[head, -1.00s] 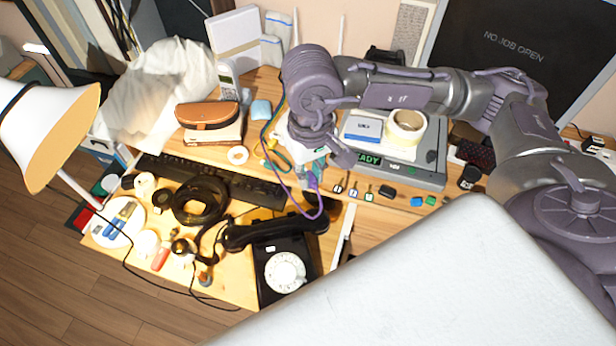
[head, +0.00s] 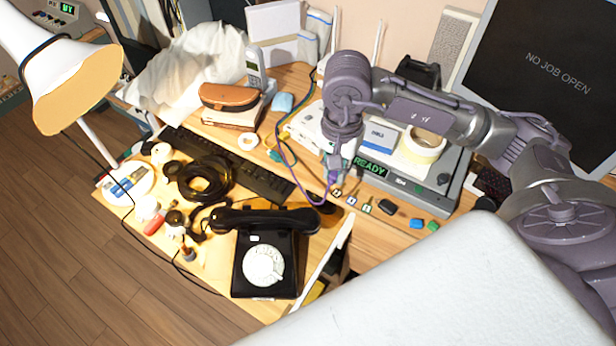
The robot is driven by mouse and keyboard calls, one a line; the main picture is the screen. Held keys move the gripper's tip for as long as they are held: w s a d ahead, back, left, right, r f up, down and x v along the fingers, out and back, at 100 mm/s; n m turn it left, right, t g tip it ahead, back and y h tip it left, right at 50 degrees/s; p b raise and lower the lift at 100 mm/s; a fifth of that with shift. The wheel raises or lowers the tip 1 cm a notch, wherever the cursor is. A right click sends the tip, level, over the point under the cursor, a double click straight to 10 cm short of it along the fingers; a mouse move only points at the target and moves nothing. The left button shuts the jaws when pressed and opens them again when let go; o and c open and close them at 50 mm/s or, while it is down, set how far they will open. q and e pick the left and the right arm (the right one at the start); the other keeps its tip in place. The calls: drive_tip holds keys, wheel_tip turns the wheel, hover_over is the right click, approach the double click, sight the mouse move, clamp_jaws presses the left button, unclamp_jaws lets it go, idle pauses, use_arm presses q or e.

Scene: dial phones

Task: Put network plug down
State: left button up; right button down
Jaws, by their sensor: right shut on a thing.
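My right gripper (head: 334,172) points down over the desk, in front of the grey device with the green READY display (head: 370,167). It is shut on the network plug, which is mostly hidden by the fingers. The plug's purple cable (head: 305,192) hangs from the fingertips in a loop and runs back up to the left, past the white router-like box (head: 308,122). I cannot tell whether the plug touches the desk. My left gripper is not in view.
A black dial phone (head: 264,262) stands at the front, its handset (head: 265,220) on top. A black keyboard (head: 228,165) and coiled black cable (head: 205,178) lie left. Small keycap-like blocks (head: 352,201) line the desk right of the gripper. A white lamp (head: 75,85) overhangs the left.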

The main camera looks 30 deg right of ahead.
drive_tip(key=shift+w+d+f+m+b, duration=0.1)
drive_tip(key=shift+d+f+m+b, duration=0.2)
drive_tip(key=shift+d+f+m, duration=0.7)
drive_tip(key=shift+w+r+m, duration=0.1)
drive_tip(key=shift+w+m, duration=0.15)
drive_tip(key=shift+m, duration=0.15)
drive_tip(key=p, duration=0.2)
hover_over(308, 175)
wheel_tip(308, 175, down, 7)
drive_tip(key=shift+r, duration=0.15)
wheel_tip(308, 175, down, 4)
drive_tip(key=shift+r+p, duration=0.15)
drive_tip(key=shift+p, duration=0.45)
drive_tip(key=shift+f, duration=0.2)
drive_tip(key=shift+d+f+b, duration=0.1)
drive_tip(key=shift+f+b, duration=0.15)
drive_tip(key=shift+b, duration=0.1)
drive_tip(key=c, duration=1.1)
unclamp_jaws()
drive_tip(key=shift+r, duration=0.1)
